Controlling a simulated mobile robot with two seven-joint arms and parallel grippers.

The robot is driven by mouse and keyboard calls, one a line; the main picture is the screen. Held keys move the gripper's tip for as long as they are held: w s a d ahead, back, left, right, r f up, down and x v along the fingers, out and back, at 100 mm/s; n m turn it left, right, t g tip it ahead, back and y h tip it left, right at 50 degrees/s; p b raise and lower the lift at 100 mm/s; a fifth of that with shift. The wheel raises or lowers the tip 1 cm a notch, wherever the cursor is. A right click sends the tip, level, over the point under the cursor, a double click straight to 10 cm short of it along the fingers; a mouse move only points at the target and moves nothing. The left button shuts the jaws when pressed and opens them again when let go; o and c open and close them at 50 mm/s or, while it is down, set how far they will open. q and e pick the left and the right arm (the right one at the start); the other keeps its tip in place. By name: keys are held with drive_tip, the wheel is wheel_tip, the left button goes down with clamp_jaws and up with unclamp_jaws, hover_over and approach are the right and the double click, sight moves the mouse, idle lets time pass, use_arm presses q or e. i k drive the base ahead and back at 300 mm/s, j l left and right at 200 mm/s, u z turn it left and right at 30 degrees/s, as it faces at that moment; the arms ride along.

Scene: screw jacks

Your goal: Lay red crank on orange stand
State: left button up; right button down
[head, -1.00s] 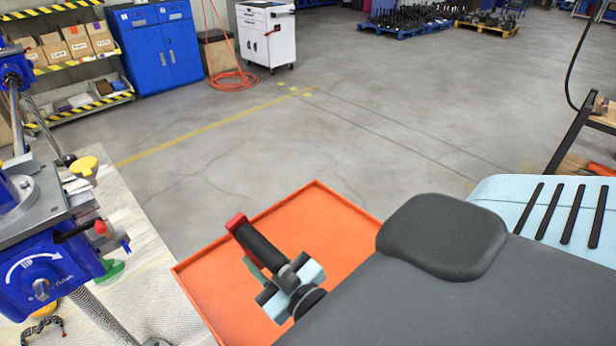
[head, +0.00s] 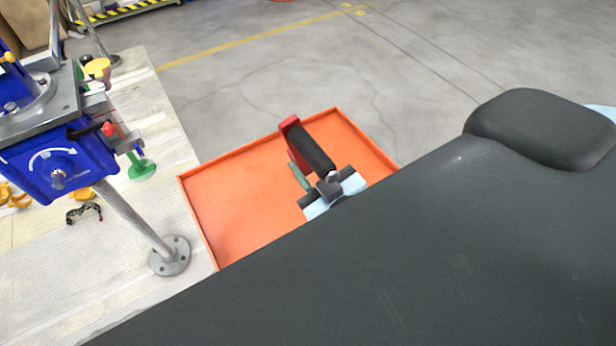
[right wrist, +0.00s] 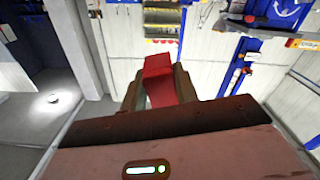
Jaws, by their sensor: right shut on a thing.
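I cannot tell how high the crank is above the stand's surface. In the right wrist view, a red part of the crank (right wrist: 158,82) is between the two fingers. My dark right arm hides the near right part of the stand. My left gripper is not in view.
A blue screw jack machine (head: 60,160) stands on the pale bench (head: 130,225) at left, with a metal leg and round foot (head: 170,256) near the stand. A green-based item (head: 141,169) is beside it. The floor (head: 400,70) beyond is clear.

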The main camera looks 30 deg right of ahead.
sight(289, 184)
drive_tip(key=k+l, duration=0.1)
drive_tip(key=l, duration=0.7)
drive_tip(key=k+l, duration=0.15)
drive_tip(key=l, duration=0.3)
